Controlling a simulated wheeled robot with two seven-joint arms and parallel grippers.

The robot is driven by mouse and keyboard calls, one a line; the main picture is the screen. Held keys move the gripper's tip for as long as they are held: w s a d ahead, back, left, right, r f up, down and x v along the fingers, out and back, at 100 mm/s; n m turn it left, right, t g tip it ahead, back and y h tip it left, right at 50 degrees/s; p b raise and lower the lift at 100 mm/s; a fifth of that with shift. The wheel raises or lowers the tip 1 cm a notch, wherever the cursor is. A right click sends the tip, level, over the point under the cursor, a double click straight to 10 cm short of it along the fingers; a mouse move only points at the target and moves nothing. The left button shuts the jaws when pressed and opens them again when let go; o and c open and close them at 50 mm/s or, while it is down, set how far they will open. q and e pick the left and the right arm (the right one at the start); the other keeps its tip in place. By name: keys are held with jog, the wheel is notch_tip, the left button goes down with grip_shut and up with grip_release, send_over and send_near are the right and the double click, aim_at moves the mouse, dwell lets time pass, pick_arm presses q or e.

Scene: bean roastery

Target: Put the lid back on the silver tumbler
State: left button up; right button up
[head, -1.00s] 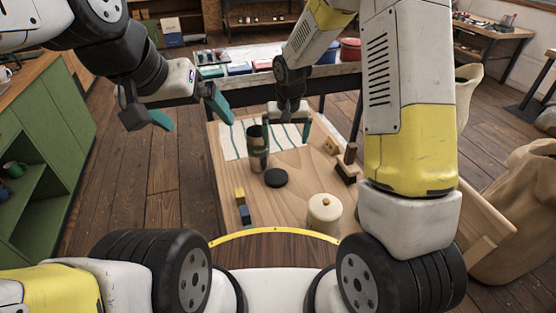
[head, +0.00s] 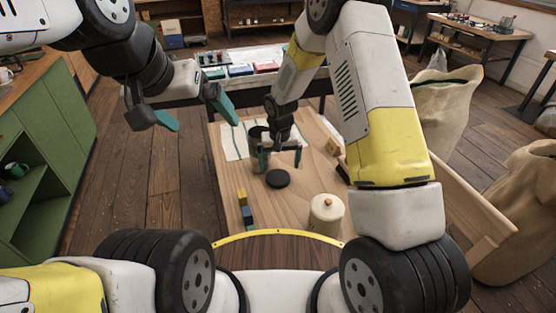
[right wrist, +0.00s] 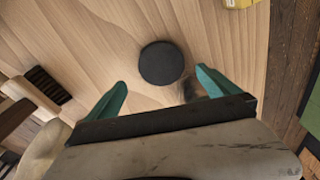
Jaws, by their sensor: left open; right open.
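The black round lid (head: 278,178) lies flat on the wooden table, and it also shows in the right wrist view (right wrist: 162,63). The tumbler (head: 256,134) stands upright just behind it, dark-sided and largely hidden by my right gripper in the head view. My right gripper (head: 281,161) is open and empty, pointing down above the table, its fingers just behind the lid in the head view. In the right wrist view the lid lies ahead, between the lines of the fingers. My left gripper (head: 196,112) is open and empty, in the air left of the table.
A cream canister (head: 326,212) with a knob stands at the table's front right. A brush (right wrist: 45,85) and a striped cloth (head: 232,143) lie on the table. Sacks (head: 445,105) stand to the right.

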aim_at(278, 177)
jog(key=shift+f, duration=0.25)
jog(key=shift+f, duration=0.1)
jog(key=f, duration=0.5)
jog(key=shift+w+a, duration=0.15)
jog(key=shift+a, duration=0.05)
jog(key=c, duration=1.3)
